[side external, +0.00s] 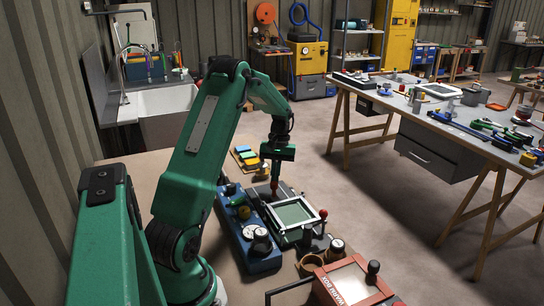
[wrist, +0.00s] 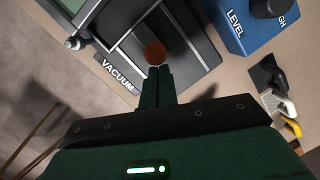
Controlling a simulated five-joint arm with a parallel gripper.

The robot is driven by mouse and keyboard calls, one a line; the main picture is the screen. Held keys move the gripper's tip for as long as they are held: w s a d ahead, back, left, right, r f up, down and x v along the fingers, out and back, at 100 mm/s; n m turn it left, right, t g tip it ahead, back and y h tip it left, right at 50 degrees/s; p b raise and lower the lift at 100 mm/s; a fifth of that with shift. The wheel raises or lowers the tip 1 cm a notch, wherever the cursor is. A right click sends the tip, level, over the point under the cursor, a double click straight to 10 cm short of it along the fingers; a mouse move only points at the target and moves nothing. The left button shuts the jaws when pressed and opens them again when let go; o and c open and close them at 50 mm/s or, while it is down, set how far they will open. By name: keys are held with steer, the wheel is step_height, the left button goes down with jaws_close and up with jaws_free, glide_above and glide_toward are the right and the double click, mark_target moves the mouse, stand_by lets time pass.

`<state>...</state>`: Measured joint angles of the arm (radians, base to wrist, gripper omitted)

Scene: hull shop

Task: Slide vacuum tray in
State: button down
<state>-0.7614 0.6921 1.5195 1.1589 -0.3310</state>
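The vacuum unit (side external: 262,190) is a dark grey body with a pale-rimmed tray holding a green panel (side external: 294,212) at its near end. In the wrist view the grey unit (wrist: 190,40) carries a "VACUUM" label on its edge. A red-brown round knob (wrist: 155,53) stands on it right at my fingertips. My gripper (wrist: 158,70) has its two dark fingers together. In the side view my gripper (side external: 275,180) points down over the unit's far end, with a reddish piece under it. I cannot tell whether the fingers touch the knob.
A blue control box (side external: 246,236) with dials stands against the unit's left side; it also shows in the wrist view (wrist: 243,27). A red-knobbed lever (side external: 323,213) rises at the right. A red-framed box (side external: 352,285) lies in front. Coloured blocks (side external: 246,157) lie behind.

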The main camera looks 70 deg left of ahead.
steer(key=v, duration=1)
steer(key=shift+s+a, duration=0.25)
steer(key=shift+s, duration=0.05)
steer(key=c, duration=1.9)
jaws_free()
steer(key=shift+c, duration=0.2)
steer(key=o, duration=0.7)
steer(key=shift+d+f+m, duration=0.2)
steer(key=shift+f+m, duration=0.15)
steer(key=shift+m, duration=0.05)
steer(key=f+m, duration=0.1)
steer(key=d+f+m+g+h, duration=0.1)
steer(key=shift+d+f+m, duration=0.25)
steer(key=shift+d+m, duration=0.1)
steer(key=shift+m, duration=0.05)
steer(key=shift+x, duration=3.9)
steer(key=shift+s+d, duration=0.1)
